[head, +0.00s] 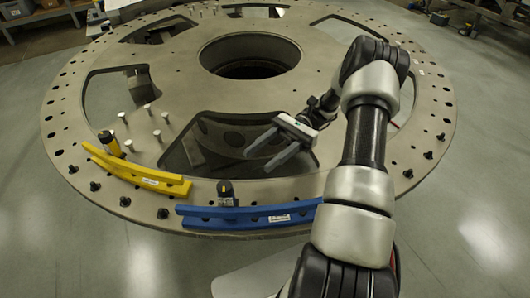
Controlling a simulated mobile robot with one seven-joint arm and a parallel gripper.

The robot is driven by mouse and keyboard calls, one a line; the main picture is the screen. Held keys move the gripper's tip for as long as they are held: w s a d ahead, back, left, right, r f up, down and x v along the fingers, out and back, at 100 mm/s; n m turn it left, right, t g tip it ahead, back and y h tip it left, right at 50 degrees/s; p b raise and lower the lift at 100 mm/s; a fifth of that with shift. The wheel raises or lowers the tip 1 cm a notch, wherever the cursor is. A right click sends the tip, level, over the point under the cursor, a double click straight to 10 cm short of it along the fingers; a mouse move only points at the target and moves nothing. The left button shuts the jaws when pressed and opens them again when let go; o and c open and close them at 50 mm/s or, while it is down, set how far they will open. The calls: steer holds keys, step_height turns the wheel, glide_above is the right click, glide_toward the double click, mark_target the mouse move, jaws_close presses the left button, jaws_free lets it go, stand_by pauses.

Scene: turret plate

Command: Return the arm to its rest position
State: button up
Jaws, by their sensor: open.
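My gripper (266,154) is open and empty in the head view. Its two fingers point left and down, above a cut-out near the front of the large round turret plate (315,75). My arm rises from the bottom right, bends at the upper right and comes back down to the gripper. A blue curved bar (245,219) and a yellow curved bar (136,174) lie along the plate's front left rim. Both are apart from the gripper. The arm hides part of the plate's right side.
A yellow and black cylindrical tool (110,143) stands by the yellow bar, and a dark cylindrical piece (226,193) by the blue bar. Several pale pegs (157,135) stand on the plate's left. Bolts dot the rim. Grey floor (475,190) is clear at right.

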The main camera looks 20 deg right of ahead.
steer(key=shift+d, duration=0.1)
stand_by(0.5)
steer(key=s+a+r+n+t+h+p, duration=0.1)
steer(key=s+r+n+t+h, duration=0.3)
steer(key=r, duration=0.4)
steer(key=s+a+r+n+t+h+p, duration=0.2)
steer(key=s+a+r+n+t+h, duration=0.1)
steer(key=r+h, duration=0.4)
steer(key=s+a+r+n+t+h+p, duration=0.1)
steer(key=s+a+r+n+t+h, duration=0.1)
steer(key=s+r+n+t+h, duration=0.3)
step_height(320, 180, up, 4)
steer(key=shift+s+f+n+t, duration=0.2)
steer(key=shift+s+n+t, duration=0.1)
steer(key=shift+n+t, duration=0.3)
